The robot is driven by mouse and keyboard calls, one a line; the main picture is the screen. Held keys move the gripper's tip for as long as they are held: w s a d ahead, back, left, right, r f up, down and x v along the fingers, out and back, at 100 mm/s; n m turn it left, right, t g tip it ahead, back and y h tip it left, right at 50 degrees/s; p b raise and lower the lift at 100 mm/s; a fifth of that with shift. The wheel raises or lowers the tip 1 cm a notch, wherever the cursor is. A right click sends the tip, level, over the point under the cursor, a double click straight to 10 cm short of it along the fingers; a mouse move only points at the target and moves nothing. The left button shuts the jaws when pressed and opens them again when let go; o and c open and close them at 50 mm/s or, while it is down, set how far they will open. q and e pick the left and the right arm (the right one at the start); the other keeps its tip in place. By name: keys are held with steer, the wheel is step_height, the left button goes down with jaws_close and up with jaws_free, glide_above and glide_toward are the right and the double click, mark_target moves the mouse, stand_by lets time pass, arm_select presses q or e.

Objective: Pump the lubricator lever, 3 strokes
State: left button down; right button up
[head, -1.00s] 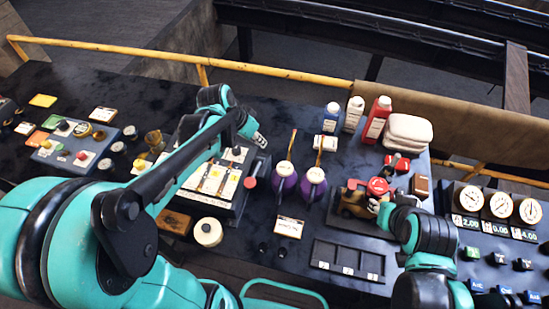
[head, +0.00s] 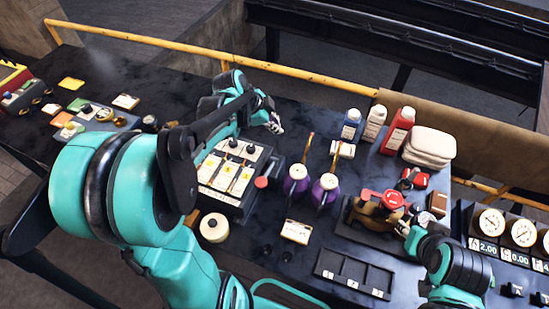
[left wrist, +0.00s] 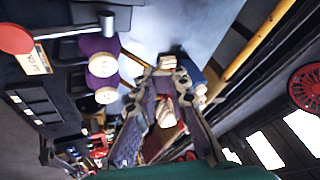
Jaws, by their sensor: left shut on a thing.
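The lubricator (head: 231,177) is a dark box with several pale, yellow-marked panels on the bench. Its lever ends in a red knob (head: 261,182) at the box's right side. The knob also shows at the upper left of the left wrist view (left wrist: 15,38), on a grey rod. My left gripper (head: 275,122) is beyond the box's far right corner, apart from the red knob. In the left wrist view its fingers (left wrist: 173,75) come together; what they hold cannot be made out. My right gripper (head: 408,226) is beside the red-topped brass fitting (head: 370,213), its fingers unclear.
Two purple oil cans (head: 297,179) stand right of the lubricator. Several bottles (head: 374,122) and folded cloths (head: 430,146) stand at the back. A cream round container (head: 214,227) and an empty compartment tray (head: 353,272) are nearer. A yellow rail (head: 150,40) runs behind.

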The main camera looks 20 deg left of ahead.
mark_target(272, 158)
arm_select(q)
steer(key=f+b, duration=0.2)
steer(key=s+f+b, duration=0.1)
steer(key=f+b, duration=0.1)
steer(key=f, duration=0.1)
steer(key=s+f+b, duration=0.1)
steer(key=f+b, duration=0.1)
steer(key=f, duration=0.1)
steer(key=shift+s, duration=0.2)
steer(key=shift+f, duration=0.2)
steer(key=shift+s, duration=0.1)
steer(key=c, duration=2.2)
jaws_free()
jaws_close()
steer(key=shift+f, duration=0.1)
steer(key=shift+s+f+b, duration=0.1)
steer(key=shift+f+b, duration=0.15)
steer(key=shift+b, duration=0.15)
steer(key=shift+d+f, duration=0.1)
steer(key=shift+f, duration=0.1)
steer(key=shift+s+f+b, duration=0.35)
steer(key=shift+f+b, duration=0.1)
steer(key=shift+b, duration=0.1)
